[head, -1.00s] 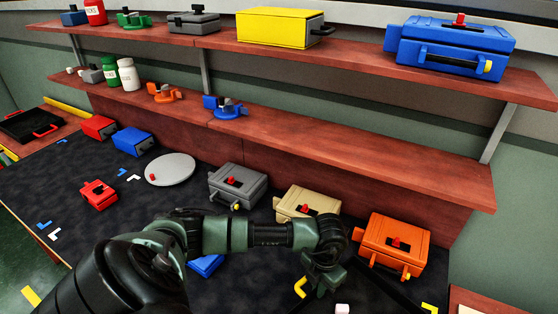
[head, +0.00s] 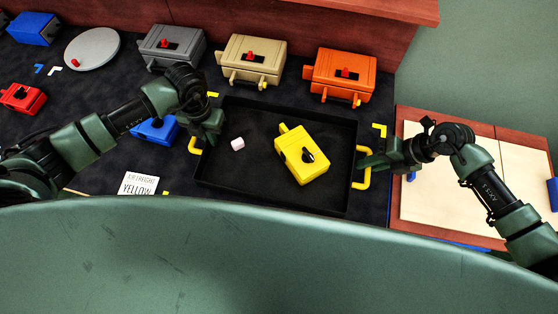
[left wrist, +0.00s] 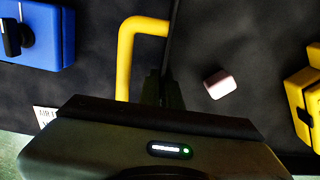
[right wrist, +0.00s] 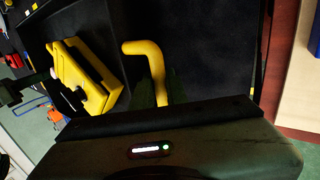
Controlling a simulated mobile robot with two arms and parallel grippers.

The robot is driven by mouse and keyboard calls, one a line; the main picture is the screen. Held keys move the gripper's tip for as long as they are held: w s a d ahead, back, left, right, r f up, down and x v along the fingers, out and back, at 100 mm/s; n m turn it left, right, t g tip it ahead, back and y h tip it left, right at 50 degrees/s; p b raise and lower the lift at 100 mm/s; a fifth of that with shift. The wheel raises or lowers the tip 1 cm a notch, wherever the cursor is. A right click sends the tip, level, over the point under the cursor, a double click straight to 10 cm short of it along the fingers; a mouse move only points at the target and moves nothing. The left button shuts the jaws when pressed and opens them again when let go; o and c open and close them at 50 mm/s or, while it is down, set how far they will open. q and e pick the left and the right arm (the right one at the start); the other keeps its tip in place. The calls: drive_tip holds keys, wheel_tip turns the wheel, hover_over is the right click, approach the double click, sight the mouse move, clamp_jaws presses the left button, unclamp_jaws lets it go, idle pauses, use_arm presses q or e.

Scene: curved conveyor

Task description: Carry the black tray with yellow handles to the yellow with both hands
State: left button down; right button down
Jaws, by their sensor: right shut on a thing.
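The black tray (head: 272,108) with yellow handles lies on the dark mat, holding a yellow case (head: 303,158) and a small pink-white block (head: 237,144). My right gripper (head: 368,164) is shut on the right yellow handle (head: 361,178); the right wrist view shows this handle (right wrist: 143,47) between its fingers (right wrist: 160,92). My left gripper (head: 207,138) is at the tray's left side. In the left wrist view its fingers (left wrist: 162,90) are beside the left handle (left wrist: 126,60), close to the tray wall. Whether they grip anything is unclear.
Grey (head: 172,48), tan (head: 250,60) and orange (head: 340,75) cases stand behind the tray. A blue case (head: 155,130) is left of it, near a card reading YELLOW (head: 139,184). A wooden table with pale panels (head: 470,185) is at the right.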

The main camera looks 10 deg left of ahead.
sight(360, 177)
use_arm(q)
drive_tip(key=shift+f, duration=0.1)
use_arm(e)
drive_tip(key=shift+f, duration=0.1)
